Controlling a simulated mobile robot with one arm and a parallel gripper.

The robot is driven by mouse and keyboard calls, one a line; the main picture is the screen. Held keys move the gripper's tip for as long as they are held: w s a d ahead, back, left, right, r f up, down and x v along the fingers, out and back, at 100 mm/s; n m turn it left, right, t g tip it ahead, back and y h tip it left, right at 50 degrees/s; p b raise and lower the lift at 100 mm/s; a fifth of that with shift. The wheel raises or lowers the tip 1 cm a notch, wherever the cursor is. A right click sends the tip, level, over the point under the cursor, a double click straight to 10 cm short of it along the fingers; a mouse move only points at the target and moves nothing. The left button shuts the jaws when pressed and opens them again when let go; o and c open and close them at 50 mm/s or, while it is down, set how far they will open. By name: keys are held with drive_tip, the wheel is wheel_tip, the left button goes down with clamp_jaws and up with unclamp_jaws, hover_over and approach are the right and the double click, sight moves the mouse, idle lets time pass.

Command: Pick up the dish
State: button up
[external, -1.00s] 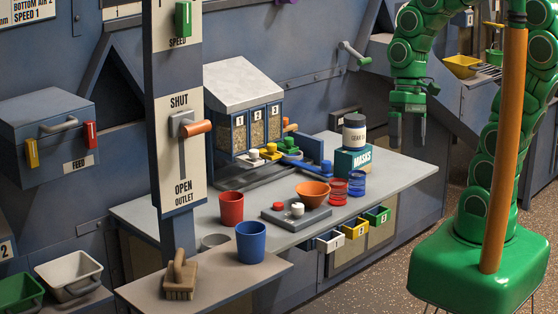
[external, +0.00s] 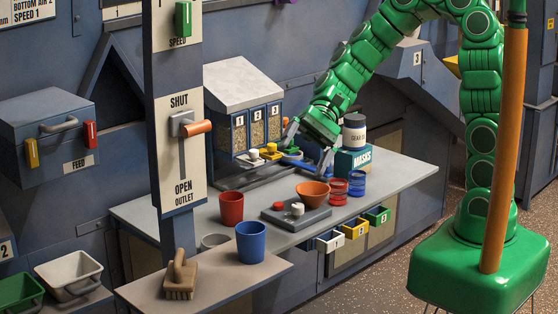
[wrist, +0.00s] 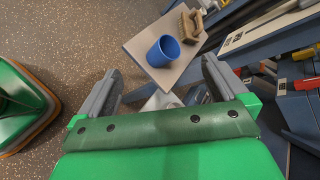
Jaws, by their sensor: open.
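An orange bowl-shaped dish (external: 313,192) stands upright at the back right of a small grey device on the table. A low grey round dish (external: 215,241) sits at the table's front edge, partly hidden by the blue cup. My gripper (external: 308,148) is open and empty, above the back of the table near the colored knobs, beyond and above the orange dish. In the wrist view my open gripper (wrist: 160,66) shows both fingers apart, with nothing held between them. The orange dish cannot be made out in the wrist view.
A red cup (external: 231,208), a blue cup (external: 250,241), red glass (external: 338,191) and blue glass (external: 357,184) stand near the dishes. A jar (external: 354,133) on the MASKS box (external: 352,161) stands close right of my gripper. A brush (external: 180,277) lies front left.

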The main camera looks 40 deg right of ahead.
drive_tip(key=w+a+f+m+y, duration=0.2)
drive_tip(key=w+a+f+m, duration=0.1)
drive_tip(key=w, duration=0.2)
drive_tip(key=m+t, duration=0.6)
drive_tip(key=m, duration=0.6)
approach(217, 244)
drive_tip(key=a, duration=0.1)
drive_tip(key=s+a, duration=0.1)
drive_tip(key=a, duration=0.1)
drive_tip(key=s+a+r, duration=0.1)
drive_tip(key=shift+a, duration=0.15)
drive_tip(key=shift+x, duration=3.8)
drive_tip(key=shift+s, duration=0.1)
drive_tip(key=c, duration=0.9)
